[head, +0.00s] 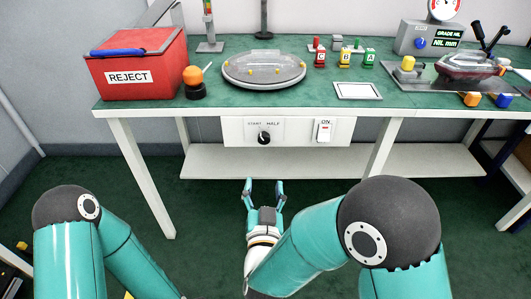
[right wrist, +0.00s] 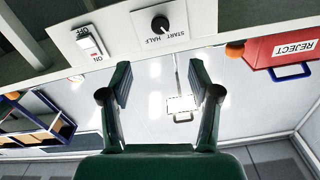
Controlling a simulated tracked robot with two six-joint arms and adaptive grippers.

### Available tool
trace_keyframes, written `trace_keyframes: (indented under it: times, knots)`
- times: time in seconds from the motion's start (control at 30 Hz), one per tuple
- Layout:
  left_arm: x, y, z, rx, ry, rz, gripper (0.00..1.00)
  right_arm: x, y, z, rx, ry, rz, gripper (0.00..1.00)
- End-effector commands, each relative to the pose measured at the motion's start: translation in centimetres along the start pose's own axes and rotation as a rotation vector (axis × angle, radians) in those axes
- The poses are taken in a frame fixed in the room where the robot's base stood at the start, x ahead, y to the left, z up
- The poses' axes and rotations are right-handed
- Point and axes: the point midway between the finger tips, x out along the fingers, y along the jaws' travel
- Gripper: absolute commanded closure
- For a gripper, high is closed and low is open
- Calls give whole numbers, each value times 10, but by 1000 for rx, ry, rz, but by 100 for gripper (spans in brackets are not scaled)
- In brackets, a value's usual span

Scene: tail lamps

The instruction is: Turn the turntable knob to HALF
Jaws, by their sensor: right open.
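The turntable knob (head: 264,137) is a small black dial on the white panel (head: 235,130) under the bench's front edge. The words START and HALF are printed above it. Its pointer is too small to read surely. The knob also shows upside down in the right wrist view (right wrist: 160,24). The turntable (head: 264,69) is a round, clear-topped disc on the bench above. My right gripper (head: 264,183) is open and empty, below and in front of the knob, apart from it. Its two fingers (right wrist: 160,66) point toward the panel. My left gripper is out of view.
A white ON rocker switch (head: 324,130) is right of the knob on the same panel. A lower shelf (head: 290,162) runs under the bench. A red REJECT bin (head: 137,65) and an orange-topped button (head: 194,78) stand on the bench's left. The floor before the bench is clear.

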Motion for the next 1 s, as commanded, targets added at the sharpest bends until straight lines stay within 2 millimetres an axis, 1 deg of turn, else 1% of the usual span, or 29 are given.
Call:
trace_keyframes:
  times: [0.17, 0.27, 0.7, 0.8, 0.9, 1.0]
  knots:
    - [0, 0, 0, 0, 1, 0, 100, 17, 0, -2, 2, 8, 4, 38]
    - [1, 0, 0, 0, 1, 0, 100, 34, 1, -2, 2, 8, 4, 38]
    - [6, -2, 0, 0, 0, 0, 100, 127, 1, -1, 2, 6, 3, 38]
    - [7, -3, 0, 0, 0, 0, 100, 143, 1, -1, 1, 6, 1, 38]
    - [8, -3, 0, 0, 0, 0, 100, 155, 0, -2, 1, 5, 1, 38]
    - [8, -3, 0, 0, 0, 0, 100, 162, 0, -2, 0, 5, 0, 38]
